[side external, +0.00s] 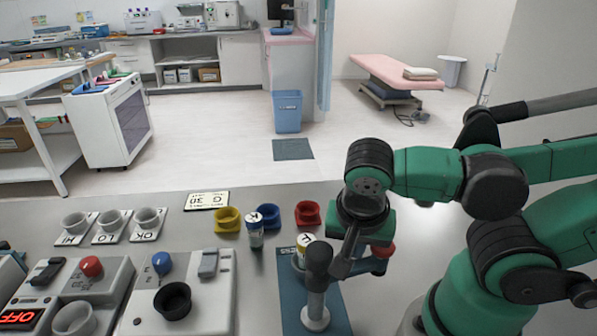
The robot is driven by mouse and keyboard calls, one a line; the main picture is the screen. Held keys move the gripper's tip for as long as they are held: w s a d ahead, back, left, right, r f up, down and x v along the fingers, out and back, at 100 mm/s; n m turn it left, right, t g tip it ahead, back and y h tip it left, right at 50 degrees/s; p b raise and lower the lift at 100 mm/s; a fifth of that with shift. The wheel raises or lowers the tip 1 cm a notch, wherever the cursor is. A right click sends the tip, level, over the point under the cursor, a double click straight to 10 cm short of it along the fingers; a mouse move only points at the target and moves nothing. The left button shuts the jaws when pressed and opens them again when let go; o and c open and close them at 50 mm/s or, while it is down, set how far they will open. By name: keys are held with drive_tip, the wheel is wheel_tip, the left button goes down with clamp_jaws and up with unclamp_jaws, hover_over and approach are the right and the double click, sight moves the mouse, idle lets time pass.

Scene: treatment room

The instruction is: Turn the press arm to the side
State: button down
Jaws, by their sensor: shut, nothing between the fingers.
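The press stands on a blue base plate (291,311) on the grey table. Its grey post (316,285) is upright with a dark rounded top. A dark arm seems to run right from the post top, but my gripper hides much of it. A red knob (384,251) shows just right of my gripper, partly covered. A vial with a yellow band and lettered cap (304,242) is behind the post, its lower part hidden. My gripper (342,267) points down at the press, just right of the post, with its fingers together and empty. I cannot tell whether it touches the press arm.
Control boxes (180,290) fill the front left; three grey cups on cards stand behind. The table right of the plate is bare up to my arm.

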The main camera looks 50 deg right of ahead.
wheel_tip(320, 180, up, 9)
drive_tip(key=w+f+n+t+y, duration=0.1)
drive_tip(key=w+n, duration=0.2)
drive_tip(key=n, duration=0.1)
drive_tip(key=w+f+n+t+y, duration=0.1)
drive_tip(key=w+f+n+t, duration=0.1)
drive_tip(key=w+n, duration=0.1)
drive_tip(key=w+f+n+t+y, duration=0.1)
drive_tip(key=w+f+n+t, duration=0.1)
drive_tip(key=w+n, duration=0.1)
drive_tip(key=shift+d+n, duration=0.3)
drive_tip(key=shift+n, duration=0.6)
drive_tip(key=shift+w+d+n+t, duration=0.2)
drive_tip(key=shift+w+n+t, duration=0.25)
drive_tip(key=shift+n, duration=0.35)
